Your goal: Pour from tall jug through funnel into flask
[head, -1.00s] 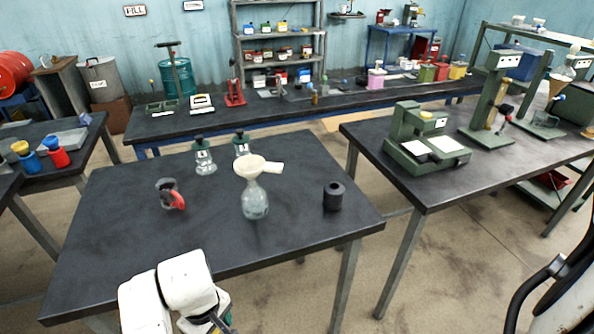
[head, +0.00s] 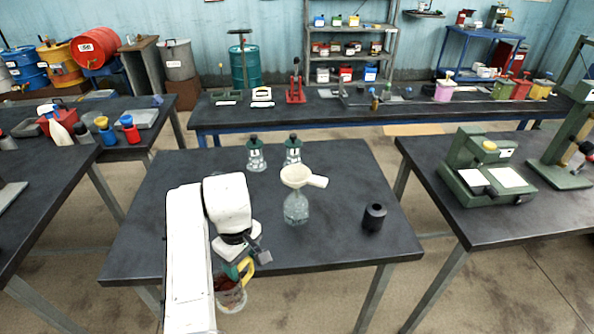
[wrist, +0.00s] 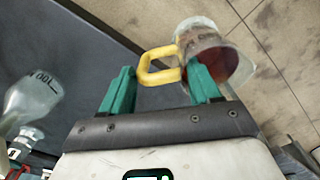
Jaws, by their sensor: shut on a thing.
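A clear jug with a yellow handle (head: 232,296) hangs below my gripper (head: 243,266), past the table's front edge, with red-brown liquid in it. In the wrist view my green fingers (wrist: 162,84) are shut on the jug's yellow handle (wrist: 160,66), with the jug body (wrist: 212,52) beyond the right finger. The jug looks tilted in that view. A clear flask (head: 296,208) stands on the table to the right of my gripper. A cream funnel (head: 295,176) sits in its mouth, its handle pointing right.
Two stoppered flasks (head: 256,156) (head: 293,150) stand behind the funnel. A black cylinder (head: 374,217) stands to the right on the dark table (head: 335,245). My arm covers the table's left part, where a red-handled jug stood earlier. The table between flask and cylinder is clear.

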